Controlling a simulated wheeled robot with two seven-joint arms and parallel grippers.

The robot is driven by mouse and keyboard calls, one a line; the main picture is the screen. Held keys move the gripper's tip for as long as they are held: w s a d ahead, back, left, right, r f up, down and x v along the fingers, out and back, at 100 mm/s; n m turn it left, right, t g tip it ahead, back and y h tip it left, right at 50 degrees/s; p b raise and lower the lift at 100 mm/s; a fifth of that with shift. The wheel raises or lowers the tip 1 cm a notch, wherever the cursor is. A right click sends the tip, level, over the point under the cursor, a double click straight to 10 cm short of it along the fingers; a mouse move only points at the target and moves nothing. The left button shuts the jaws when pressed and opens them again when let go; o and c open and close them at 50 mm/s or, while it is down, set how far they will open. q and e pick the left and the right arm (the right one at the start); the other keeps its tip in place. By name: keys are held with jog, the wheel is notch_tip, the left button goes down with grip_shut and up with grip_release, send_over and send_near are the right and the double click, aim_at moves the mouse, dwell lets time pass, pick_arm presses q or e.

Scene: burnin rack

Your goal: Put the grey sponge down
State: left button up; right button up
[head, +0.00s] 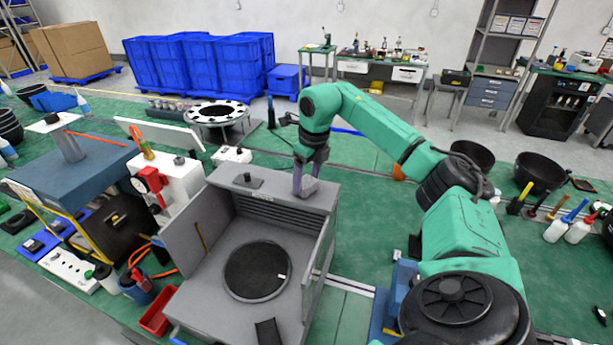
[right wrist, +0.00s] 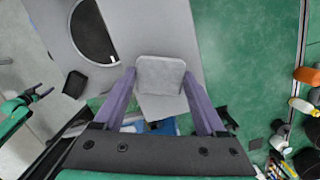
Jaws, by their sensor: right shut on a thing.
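The grey sponge (right wrist: 160,74) is a light grey block with rounded corners, seen in the right wrist view between the two purple fingers of my right gripper (head: 304,184). The fingers are shut on its sides. In the head view my right gripper points down at the right rear corner of the open grey cabinet (head: 225,177); the sponge cannot be made out there. Whether the sponge touches anything below is unclear. A teal arm with a small gripper, apparently my left (right wrist: 38,94), shows at the left of the right wrist view; its jaws are too small to judge.
A black round plate (head: 257,271) lies inside the grey cabinet, with side walls around it. A white machine with a red part (head: 152,181) stands to its left. Green table surface is free right of the cabinet (head: 350,235).

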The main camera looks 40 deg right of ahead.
aim_at(309, 183)
jog(key=shift+w+f, duration=0.25)
jog(key=shift+w, duration=0.05)
jog(key=o, duration=1.4)
jog(key=shift+s+r, duration=0.1)
jog(key=shift+r, duration=0.1)
jog(key=r, duration=0.2)
jog(key=r+b, duration=0.1)
jog(key=r, duration=0.2)
jog(key=s+r, duration=0.1)
jog(key=r, duration=0.2)
jog(key=shift+r, duration=0.15)
jog(key=r, duration=0.1)
jog(key=s+r+p, duration=0.1)
jog(key=r, duration=0.1)
jog(key=shift+r, duration=0.25)
jog(key=shift+w+d, duration=0.1)
